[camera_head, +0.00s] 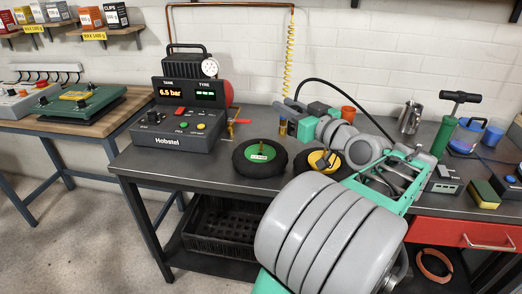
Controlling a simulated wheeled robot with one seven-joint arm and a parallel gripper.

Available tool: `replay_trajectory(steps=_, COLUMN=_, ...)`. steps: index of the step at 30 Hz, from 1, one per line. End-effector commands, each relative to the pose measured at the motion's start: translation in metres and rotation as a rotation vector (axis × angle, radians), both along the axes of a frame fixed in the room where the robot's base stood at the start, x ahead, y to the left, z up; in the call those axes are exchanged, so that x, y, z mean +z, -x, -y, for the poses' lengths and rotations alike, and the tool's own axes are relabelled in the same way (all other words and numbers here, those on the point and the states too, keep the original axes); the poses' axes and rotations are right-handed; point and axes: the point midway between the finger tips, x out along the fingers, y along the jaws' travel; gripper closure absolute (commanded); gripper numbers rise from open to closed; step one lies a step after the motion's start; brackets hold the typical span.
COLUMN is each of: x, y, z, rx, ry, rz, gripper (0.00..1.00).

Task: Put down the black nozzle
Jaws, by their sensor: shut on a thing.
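My gripper (291,113) is above the far part of the dark workbench (215,166), behind the two small wheels and right of the compressor unit. Its fingers point left and are shut on the black nozzle, which is small and largely hidden here. A small dark and brass-coloured piece (283,127) shows just below the fingertips; I cannot tell whether it is part of the nozzle. I cannot tell whether the held thing touches the bench.
The Hobstel compressor unit (178,127) reads 6.5 bar. A green-hubbed wheel (259,156) and a yellow-hubbed wheel (318,161) lie in front. A yellow coiled hose (289,60) hangs behind. A green pump (446,130), metal jug (410,118) and sponge (483,195) stand right.

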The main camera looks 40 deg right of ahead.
Motion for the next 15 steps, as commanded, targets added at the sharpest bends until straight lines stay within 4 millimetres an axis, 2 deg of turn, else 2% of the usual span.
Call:
replay_trajectory(steps=4, x=-0.001, y=-0.002, z=0.0, rx=0.0, ry=0.0, rz=0.0, gripper=1.0)
replay_trajectory(steps=7, x=-0.007, y=-0.016, z=0.0, rx=0.004, ry=-0.002, rz=0.0, gripper=1.0)
replay_trajectory(steps=15, x=-0.042, y=-0.092, z=0.007, rx=0.006, ry=-0.002, rz=-0.001, gripper=1.0)
